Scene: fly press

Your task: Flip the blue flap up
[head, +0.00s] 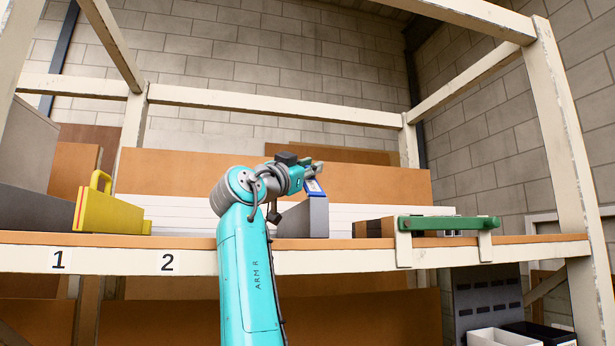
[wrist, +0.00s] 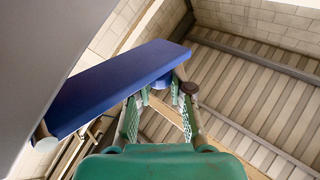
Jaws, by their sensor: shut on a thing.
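The blue flap (head: 315,188) is at the top of a grey upright housing (head: 305,217) on the bench. In the wrist view the flap (wrist: 112,86) is a long blue plate, slanting up to the right beside a large grey surface. My gripper (head: 313,172) is at the flap's upper end in the head view. In the wrist view my gripper (wrist: 160,92) has its green fingers at the flap's right end, shut on it. The exact contact is partly hidden behind the fingers and flap.
A yellow case (head: 108,216) with a handle stands at the left of the bench (head: 330,262). A green bar (head: 449,223) on pale brackets is at the right, near a brown box (head: 373,228). Pale frame posts and beams surround the bench.

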